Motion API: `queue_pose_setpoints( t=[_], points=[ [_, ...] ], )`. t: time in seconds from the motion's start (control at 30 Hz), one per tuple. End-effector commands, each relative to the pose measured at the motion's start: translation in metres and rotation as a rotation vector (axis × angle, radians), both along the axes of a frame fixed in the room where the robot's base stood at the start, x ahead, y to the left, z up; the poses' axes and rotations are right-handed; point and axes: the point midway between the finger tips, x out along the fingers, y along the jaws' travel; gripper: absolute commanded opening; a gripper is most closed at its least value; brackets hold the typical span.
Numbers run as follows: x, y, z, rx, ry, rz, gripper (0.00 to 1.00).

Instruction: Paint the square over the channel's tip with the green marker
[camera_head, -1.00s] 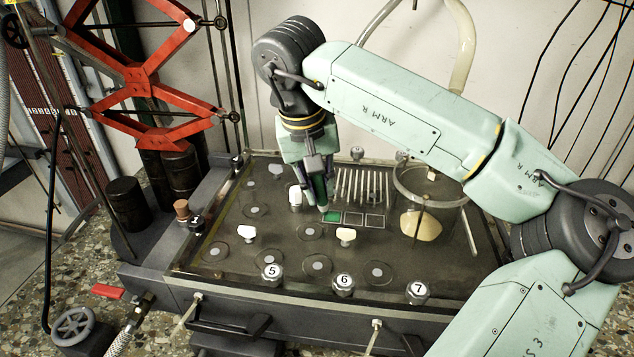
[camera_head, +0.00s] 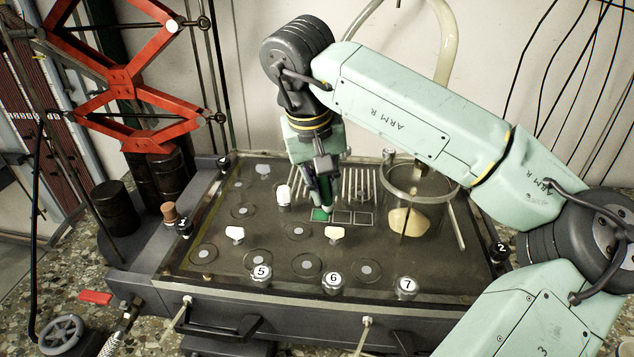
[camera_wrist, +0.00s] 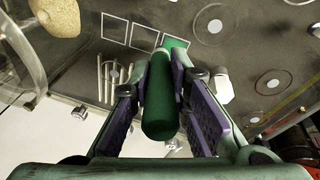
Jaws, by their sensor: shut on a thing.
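My gripper (camera_head: 323,186) is shut on the green marker (camera_wrist: 161,112), with its pads on both sides of the barrel. In the head view the marker (camera_head: 327,192) points down at a row of three outlined squares. The left square (camera_head: 319,215) is filled green. The middle square (camera_head: 342,217) and the right square (camera_head: 364,219) are dark inside. The marker's lower end is by the green square's right side; I cannot tell whether it touches the surface. In the wrist view the marker partly covers the green square (camera_wrist: 176,43). I cannot make out the channel's tip.
The squares lie on the top of a dark tank (camera_head: 215,285). A clear round vessel (camera_head: 422,190) with a tan lump (camera_head: 408,222) stands right of them. Pale slats (camera_head: 362,183) lie behind.

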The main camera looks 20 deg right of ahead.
Motion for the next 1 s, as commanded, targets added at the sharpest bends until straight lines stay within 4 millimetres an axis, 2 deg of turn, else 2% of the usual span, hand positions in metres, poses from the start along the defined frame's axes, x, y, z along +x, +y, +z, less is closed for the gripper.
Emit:
queue_pose_setpoints(
  t=[0.47,1.0],
  points=[
    [-0.001,-0.004,0.004,-0.001,0.000,-0.001,0.00],
    [-0.001,-0.003,0.053,-0.002,-0.001,0.000,0.00]
  ],
)
